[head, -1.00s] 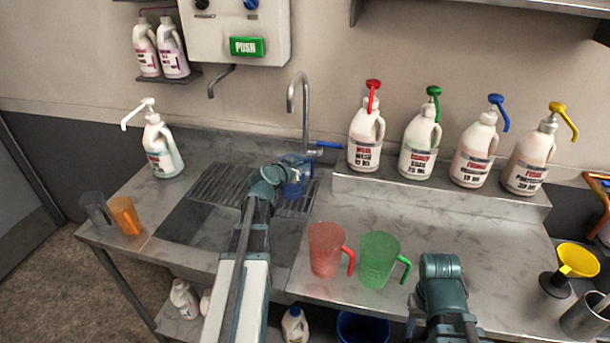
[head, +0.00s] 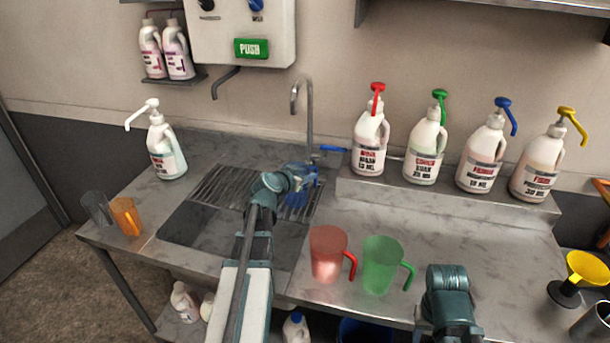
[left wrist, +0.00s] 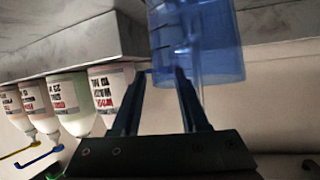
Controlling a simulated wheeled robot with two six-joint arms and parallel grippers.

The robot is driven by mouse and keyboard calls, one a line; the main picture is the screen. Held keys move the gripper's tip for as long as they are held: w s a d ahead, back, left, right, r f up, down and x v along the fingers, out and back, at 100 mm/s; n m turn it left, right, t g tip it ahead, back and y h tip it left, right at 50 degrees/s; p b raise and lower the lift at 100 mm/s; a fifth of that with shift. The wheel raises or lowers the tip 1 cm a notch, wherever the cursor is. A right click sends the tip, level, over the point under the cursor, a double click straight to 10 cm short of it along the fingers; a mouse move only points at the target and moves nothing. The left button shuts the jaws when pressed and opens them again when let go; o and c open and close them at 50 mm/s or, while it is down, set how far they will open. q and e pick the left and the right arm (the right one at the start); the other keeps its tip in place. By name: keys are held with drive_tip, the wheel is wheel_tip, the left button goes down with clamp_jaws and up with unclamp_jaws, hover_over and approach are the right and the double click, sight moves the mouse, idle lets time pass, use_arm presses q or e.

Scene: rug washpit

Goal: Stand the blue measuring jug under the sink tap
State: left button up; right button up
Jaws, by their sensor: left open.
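The blue measuring jug (head: 297,199) stands on the slatted drain at the sink's back right, below and slightly in front of the tap (head: 308,105). My left gripper (head: 308,178) is in front of it and hides much of it. In the left wrist view the jug (left wrist: 212,50) is translucent and appears upside down. The fingers of my left gripper (left wrist: 160,75) are apart at its handle side; whether they touch it I cannot tell. My right arm shows at the lower right, but its fingertips do not.
A red jug (head: 327,256) and a green jug (head: 381,266) stand on the counter right of the sink. Grey (head: 97,208) and orange (head: 126,216) cups stand at the left edge. Pump bottles (head: 369,146) line the back ledge. The blue tap lever (head: 334,149) is close to my gripper.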

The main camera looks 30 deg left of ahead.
use_arm(q)
drive_tip(key=shift+s+r, duration=0.15)
drive_tip(key=shift+r, duration=0.05)
drive_tip(key=p+v, duration=0.4)
drive_tip(key=v, duration=0.7)
drive_tip(key=shift+s+p, duration=0.35)
drive_tip(key=shift+p, duration=0.05)
